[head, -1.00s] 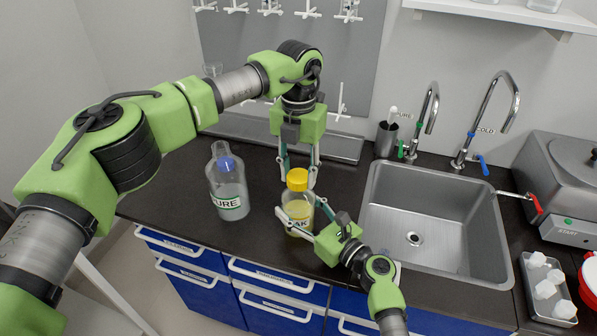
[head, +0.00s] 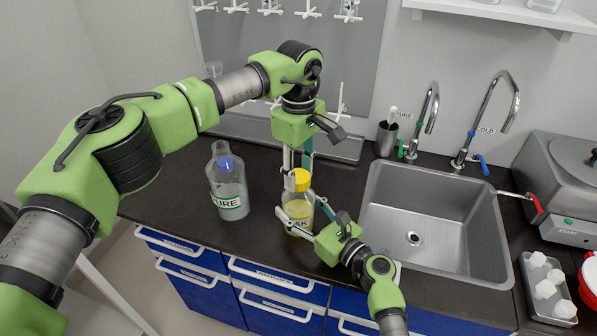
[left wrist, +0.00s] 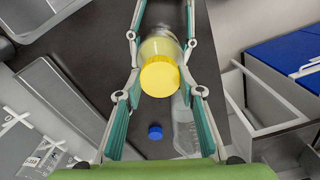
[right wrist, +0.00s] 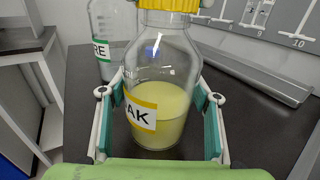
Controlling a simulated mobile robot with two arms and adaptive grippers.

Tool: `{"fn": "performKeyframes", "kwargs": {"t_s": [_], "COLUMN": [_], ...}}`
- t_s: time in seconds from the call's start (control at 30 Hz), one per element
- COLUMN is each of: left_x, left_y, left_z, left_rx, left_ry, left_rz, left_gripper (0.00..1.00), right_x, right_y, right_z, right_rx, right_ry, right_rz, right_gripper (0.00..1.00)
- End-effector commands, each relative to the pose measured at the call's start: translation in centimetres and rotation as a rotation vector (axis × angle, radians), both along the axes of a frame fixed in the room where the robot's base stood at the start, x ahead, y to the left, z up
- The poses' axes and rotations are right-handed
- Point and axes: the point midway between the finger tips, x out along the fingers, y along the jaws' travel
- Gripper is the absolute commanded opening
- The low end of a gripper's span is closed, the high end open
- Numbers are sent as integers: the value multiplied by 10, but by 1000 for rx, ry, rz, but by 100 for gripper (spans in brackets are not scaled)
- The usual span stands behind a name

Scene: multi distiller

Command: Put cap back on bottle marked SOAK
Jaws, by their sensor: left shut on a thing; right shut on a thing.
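The bottle marked SOAK (head: 298,214) stands upright on the dark counter with yellow liquid in it. Its label reads "AK" in the right wrist view (right wrist: 141,112). The yellow cap (head: 299,180) sits at the top of its neck and also shows in the left wrist view (left wrist: 160,76). Whether its thread is engaged cannot be seen. My left gripper (head: 296,172) comes from above and is shut on the cap, a finger on each side. My right gripper (head: 303,218) is shut around the bottle's body from the front right.
The sink (head: 428,218) is on the right, with two taps behind. A tray of white pieces (head: 548,290) is at the far right.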

Motion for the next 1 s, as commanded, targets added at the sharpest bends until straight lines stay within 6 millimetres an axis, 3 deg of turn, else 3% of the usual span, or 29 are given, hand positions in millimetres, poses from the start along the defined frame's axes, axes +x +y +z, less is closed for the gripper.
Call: {"fn": "performKeyframes", "kwargs": {"t_s": [0.6,0.8,0.83,0.87,0.9,1.0], "left_x": [2,2,2,2,2,1], "left_y": [1,1,1,1,1,0], "left_z": [0,0,0,0,0,0], "left_rx": [3,3,3,2,2,1], "left_ry": [-5,-5,-5,-5,-5,-4], "left_rz": [-1097,-1145,-1144,-1144,-1144,-1144], "left_gripper": [26,26,43,50,54,54], "right_x": [0,0,0,0,0,0], "right_y": [-1,-1,-1,-1,-1,-1], "right_z": [-1,-1,-1,-1,-1,-1], "right_rx": [-2,-3,-3,-3,-2,-2], "right_ry": [1,0,0,0,1,1], "right_rz": [-1,0,0,0,0,0], "right_gripper": [0,0,0,0,0,0]}}
